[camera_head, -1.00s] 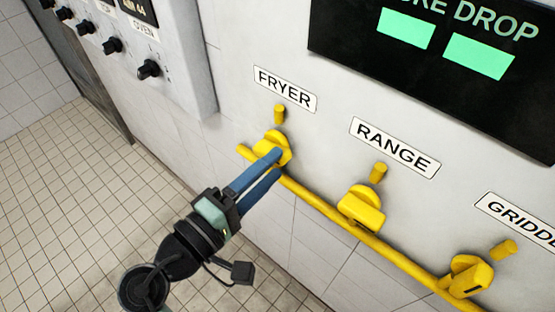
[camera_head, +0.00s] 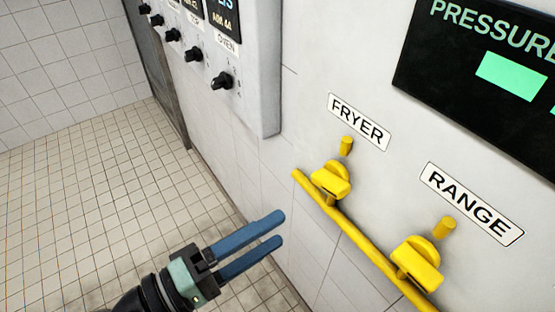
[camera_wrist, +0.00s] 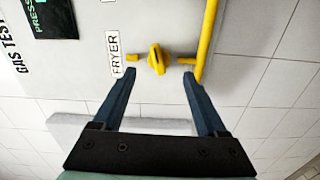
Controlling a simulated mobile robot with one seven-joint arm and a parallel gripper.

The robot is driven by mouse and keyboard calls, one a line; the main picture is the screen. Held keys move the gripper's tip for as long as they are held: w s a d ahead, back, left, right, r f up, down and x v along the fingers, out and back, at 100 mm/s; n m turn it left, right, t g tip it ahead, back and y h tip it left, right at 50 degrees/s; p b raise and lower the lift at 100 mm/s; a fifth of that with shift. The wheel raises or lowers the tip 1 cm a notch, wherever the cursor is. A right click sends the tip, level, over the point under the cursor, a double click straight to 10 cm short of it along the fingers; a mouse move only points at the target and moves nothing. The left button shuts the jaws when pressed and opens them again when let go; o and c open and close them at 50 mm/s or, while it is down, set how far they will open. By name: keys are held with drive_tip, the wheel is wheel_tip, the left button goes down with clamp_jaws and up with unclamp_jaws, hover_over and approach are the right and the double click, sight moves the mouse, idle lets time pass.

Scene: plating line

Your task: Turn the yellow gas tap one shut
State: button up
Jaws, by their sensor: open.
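The yellow tap under the FRYER label (camera_head: 330,184) is on the white wall, at the end of a yellow pipe (camera_head: 355,233). The tap also shows in the wrist view (camera_wrist: 156,60), where its handle lies crosswise to the short pipe stubs on either side. No tap is marked "one". A second yellow tap (camera_head: 418,262) is under the RANGE label, its handle also crosswise to its stub. My gripper (camera_head: 279,229) is open and empty, with blue fingers. It stands apart from the FRYER tap, below and left of it in the head view.
A grey control box (camera_head: 240,60) with black knobs sticks out from the wall at upper left. A black pressure panel (camera_head: 480,70) is at upper right. Tiled floor at left is clear.

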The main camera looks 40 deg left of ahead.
sight(323, 187)
drive_tip(key=shift+o, duration=1.2)
drive_tip(key=shift+a+m, duration=0.15)
drive_tip(key=shift+m, duration=0.45)
drive_tip(key=shift+o, duration=0.4)
drive_tip(key=m, duration=0.4)
drive_tip(key=shift+w+a+r, duration=0.1)
drive_tip(key=shift+a, duration=0.2)
drive_tip(key=w+d+m+p, duration=0.1)
drive_tip(key=w+m, duration=0.2)
drive_tip(key=w, duration=0.1)
drive_tip(key=w+d+m+p, duration=0.1)
drive_tip(key=w+m, duration=0.2)
drive_tip(key=w, duration=0.1)
drive_tip(key=w+d+m+p, duration=0.1)
drive_tip(key=w+m, duration=0.2)
drive_tip(key=w, duration=0.1)
drive_tip(key=shift+w+d+r+p, duration=0.1)
drive_tip(key=shift+w+d+p, duration=0.1)
drive_tip(key=shift+p, duration=0.15)
